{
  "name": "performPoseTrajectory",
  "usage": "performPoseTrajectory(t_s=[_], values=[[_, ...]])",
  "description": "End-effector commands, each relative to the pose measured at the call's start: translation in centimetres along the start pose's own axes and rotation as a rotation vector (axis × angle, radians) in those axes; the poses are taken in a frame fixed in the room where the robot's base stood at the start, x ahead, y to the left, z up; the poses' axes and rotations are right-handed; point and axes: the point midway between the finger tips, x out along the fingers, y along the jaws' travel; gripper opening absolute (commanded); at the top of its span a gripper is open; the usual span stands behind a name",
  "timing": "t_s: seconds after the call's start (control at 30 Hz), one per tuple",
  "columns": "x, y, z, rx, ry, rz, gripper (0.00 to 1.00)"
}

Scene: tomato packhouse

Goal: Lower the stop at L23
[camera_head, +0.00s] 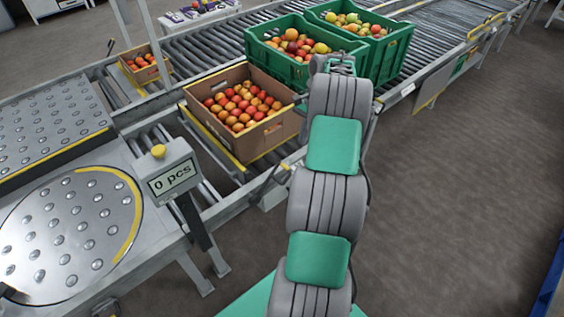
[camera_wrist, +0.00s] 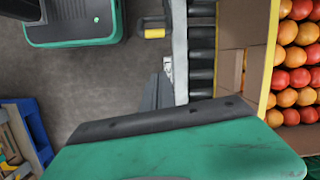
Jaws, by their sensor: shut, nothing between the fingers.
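In the wrist view my gripper (camera_wrist: 158,92) shows as narrow grey fingers, shut and empty, beside the conveyor's side rail (camera_wrist: 180,45). A lever with a yellow grip (camera_wrist: 154,33) sticks out from that rail, ahead of the fingertips and apart from them. A small pale label (camera_wrist: 167,68) is on the rail close to the fingers; its text is too small to read. I cannot tell whether this lever belongs to the stop at L23, or whether the stop is up or down. In the head view my arm hides the gripper.
A cardboard box of tomatoes (camera_head: 272,142) stands on the rollers, with green crates (camera_head: 292,70) beyond it. A counter reading "0 pcs" (camera_head: 172,177) stands left of my arm. The floor right of the conveyor (camera_head: 460,190) is clear. A blue pallet (camera_wrist: 36,132) shows in the wrist view.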

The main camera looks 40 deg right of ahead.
Motion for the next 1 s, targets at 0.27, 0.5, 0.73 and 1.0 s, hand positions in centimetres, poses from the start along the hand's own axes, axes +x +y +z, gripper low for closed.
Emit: performPoseTrajectory(t_s=[0.27,0.5,0.73,1.0], values=[[-0.1,0.0,0.3,0.168,-0.004,0.012,0.0],[0.1,-0.1,0.4,0.164,-0.004,0.012,0.0],[3.4,0.0,0.4,0.164,-0.006,0.013,0.0],[9.2,0.0,0.4,0.163,-0.005,0.013,0.0]])
